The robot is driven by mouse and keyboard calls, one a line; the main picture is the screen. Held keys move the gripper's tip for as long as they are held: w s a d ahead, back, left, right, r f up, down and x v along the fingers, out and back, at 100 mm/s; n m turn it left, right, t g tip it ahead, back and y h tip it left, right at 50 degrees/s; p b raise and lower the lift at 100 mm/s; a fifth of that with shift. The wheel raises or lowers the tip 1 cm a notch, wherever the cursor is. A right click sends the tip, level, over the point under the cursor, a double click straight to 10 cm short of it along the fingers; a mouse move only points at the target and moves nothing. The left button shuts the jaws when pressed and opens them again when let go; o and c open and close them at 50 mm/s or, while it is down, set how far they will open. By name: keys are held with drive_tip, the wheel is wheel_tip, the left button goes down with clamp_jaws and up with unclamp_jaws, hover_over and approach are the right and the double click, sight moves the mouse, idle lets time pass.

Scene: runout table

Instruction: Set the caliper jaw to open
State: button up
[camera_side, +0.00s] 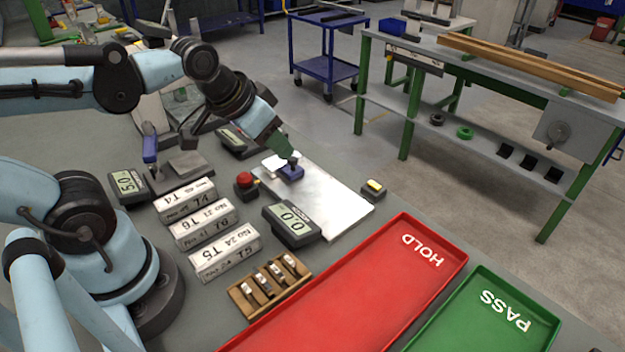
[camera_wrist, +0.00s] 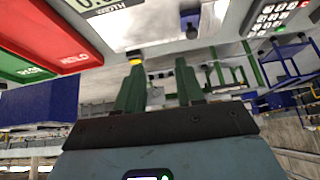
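The caliper appears as a pale plate (camera_side: 325,195) with a small blue jaw block (camera_side: 291,174) near its far left end. A grey display reading 0.0 (camera_side: 290,222) stands at the plate's near edge. My gripper (camera_side: 288,156), with green fingers, is just above the blue block in the side view and partly overlaps it; contact cannot be told. In the wrist view my gripper (camera_wrist: 158,70) has its two fingers apart with nothing between them. The blue block (camera_wrist: 190,22) is there beyond the right fingertip, on the plate (camera_wrist: 150,22).
A red button (camera_side: 245,180) is left of the plate and a yellow-topped button (camera_side: 374,188) right of it. White labelled blocks (camera_side: 203,224), a wooden rack (camera_side: 268,287), a red HOLD tray (camera_side: 350,295) and a green PASS tray (camera_side: 490,320) crowd the near side.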

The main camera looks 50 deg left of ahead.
sight(293, 158)
drive_tip(key=shift+o, duration=0.8)
drive_tip(key=w+a+r+m+g, duration=0.2)
drive_tip(key=w+a+g, duration=0.3)
drive_tip(key=w, duration=0.2)
drive_tip(key=shift+w+a+r+g, duration=0.15)
drive_tip(key=shift+r+g, duration=0.15)
drive_tip(key=shift+r, duration=0.1)
drive_tip(key=shift+g, duration=0.4)
drive_tip(key=f, duration=0.8)
drive_tip(key=w+f, duration=0.1)
drive_tip(key=f, duration=0.3)
drive_tip(key=shift+a+f, duration=0.15)
drive_tip(key=shift+a, duration=0.25)
clamp_jaws()
